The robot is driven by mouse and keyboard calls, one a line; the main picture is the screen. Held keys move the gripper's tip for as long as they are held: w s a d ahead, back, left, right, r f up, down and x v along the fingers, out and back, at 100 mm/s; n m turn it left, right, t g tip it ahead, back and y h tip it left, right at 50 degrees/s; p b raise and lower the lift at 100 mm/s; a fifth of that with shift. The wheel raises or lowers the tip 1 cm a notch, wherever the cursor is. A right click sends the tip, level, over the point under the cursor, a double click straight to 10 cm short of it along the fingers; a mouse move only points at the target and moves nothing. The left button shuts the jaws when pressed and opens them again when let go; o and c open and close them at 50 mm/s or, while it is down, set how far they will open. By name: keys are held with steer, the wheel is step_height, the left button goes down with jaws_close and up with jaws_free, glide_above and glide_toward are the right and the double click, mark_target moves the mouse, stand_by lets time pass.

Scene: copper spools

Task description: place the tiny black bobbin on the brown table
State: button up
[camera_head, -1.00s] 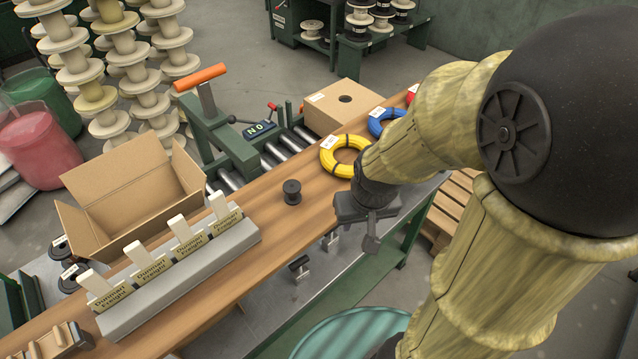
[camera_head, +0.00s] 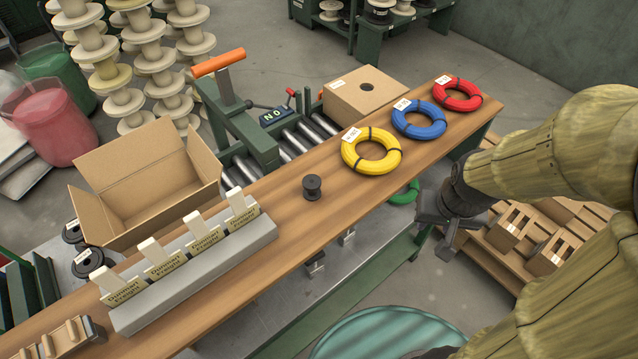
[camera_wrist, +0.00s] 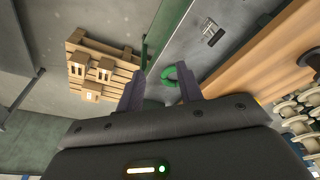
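The tiny black bobbin (camera_head: 312,187) stands upright on the brown table (camera_head: 285,235), right of the row of card holders and left of the yellow coil. My gripper (camera_head: 448,236) is off the table's right side in the head view, well apart from the bobbin. In the wrist view my gripper (camera_wrist: 160,92) shows two spread fingers with nothing between them. Beyond them are the floor and a green coil (camera_wrist: 180,84).
Yellow (camera_head: 371,151), blue (camera_head: 418,118) and red (camera_head: 457,95) coils lie on the table's far part. A grey block with signs (camera_head: 190,275) lines its near part. An open carton (camera_head: 147,185) and rollers (camera_head: 300,138) flank it. Wood around the bobbin is clear.

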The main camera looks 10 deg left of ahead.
steer(key=o, duration=0.5)
steer(key=shift+w+a, duration=0.1)
steer(key=shift+o, duration=0.4)
steer(key=w+a+r+g, duration=0.1)
steer(key=w+a+r, duration=0.5)
steer(key=a, duration=0.5)
steer(key=shift+w+y, duration=0.3)
steer(key=shift+w, duration=0.25)
step_height(320, 180, up, 9)
steer(key=n+g, duration=0.1)
steer(key=g, duration=0.1)
glide_above(308, 183)
steer(key=shift+a+f, duration=0.1)
steer(key=shift+f, duration=0.1)
steer(key=shift+f+p, duration=0.1)
steer(key=shift+p, duration=0.2)
step_height(308, 183, down, 12)
steer(key=shift+w+f+p, duration=0.1)
steer(key=shift+p, duration=1.1)
